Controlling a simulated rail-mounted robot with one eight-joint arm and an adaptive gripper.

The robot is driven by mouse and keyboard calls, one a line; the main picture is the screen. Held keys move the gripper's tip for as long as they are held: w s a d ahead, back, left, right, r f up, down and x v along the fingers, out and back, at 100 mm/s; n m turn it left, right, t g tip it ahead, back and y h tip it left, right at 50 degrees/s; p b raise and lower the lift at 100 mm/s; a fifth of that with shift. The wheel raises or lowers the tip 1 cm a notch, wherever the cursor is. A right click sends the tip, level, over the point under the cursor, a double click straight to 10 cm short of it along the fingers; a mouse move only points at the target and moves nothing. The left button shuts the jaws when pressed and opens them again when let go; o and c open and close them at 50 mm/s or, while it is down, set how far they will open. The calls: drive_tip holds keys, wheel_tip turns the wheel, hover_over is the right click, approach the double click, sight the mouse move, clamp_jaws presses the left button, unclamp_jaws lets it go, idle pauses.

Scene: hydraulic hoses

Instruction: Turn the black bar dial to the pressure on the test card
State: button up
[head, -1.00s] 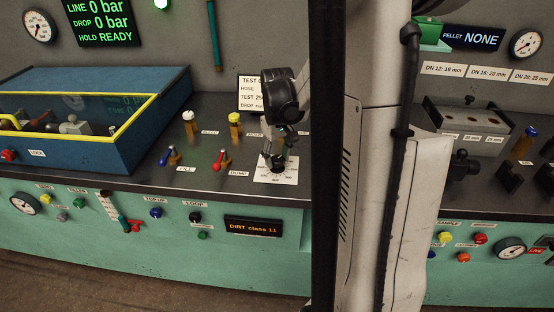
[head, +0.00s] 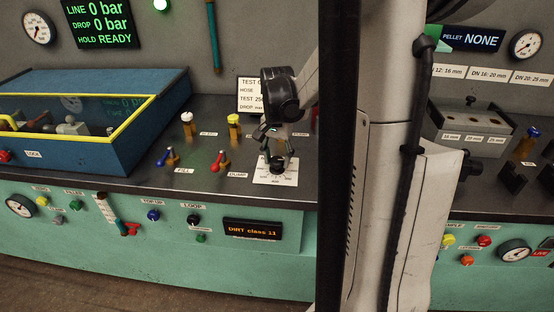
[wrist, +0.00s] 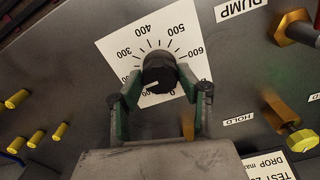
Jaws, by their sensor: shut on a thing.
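The black bar dial (wrist: 160,72) sits on a white scale plate (wrist: 118,40) with numbers such as 300, 400, 500 and 600. A pale mark shows on its lower-left side, toward the low end of the scale. My gripper (wrist: 160,92) has a finger on each side of the dial and is shut on it. In the head view my gripper (head: 277,153) reaches down over the scale plate (head: 272,178). The test card (head: 249,96) stands behind, partly hidden by my arm; its line reads "TEST 25" before the cut-off. Its corner shows in the wrist view (wrist: 268,158).
Red (head: 218,161) and blue (head: 171,157) levers stand left of the dial, labelled DUMP and FILL. White-topped (head: 187,124) and yellow-topped (head: 234,125) knobs stand behind. The wall display (head: 100,22) reads LINE 0 bar.

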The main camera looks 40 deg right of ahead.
sight(277, 159)
drive_tip(key=m, duration=0.4)
drive_tip(key=shift+m, duration=0.3)
idle(0.3)
drive_tip(key=o, duration=1.1)
drive_tip(key=shift+o, duration=0.2)
wheel_tip(277, 159, up, 12)
idle(0.3)
drive_tip(key=s+a+f+n+t, duration=0.1)
drive_tip(key=s+a+n+t, duration=0.2)
drive_tip(key=a, duration=1.1)
drive_tip(key=s+a+n+t, duration=0.4)
drive_tip(key=s+a+n, duration=0.3)
drive_tip(key=a+n, duration=0.7)
drive_tip(key=shift+a+f+n, duration=0.3)
drive_tip(key=shift+a+f, duration=0.1)
drive_tip(key=shift+a, duration=0.1)
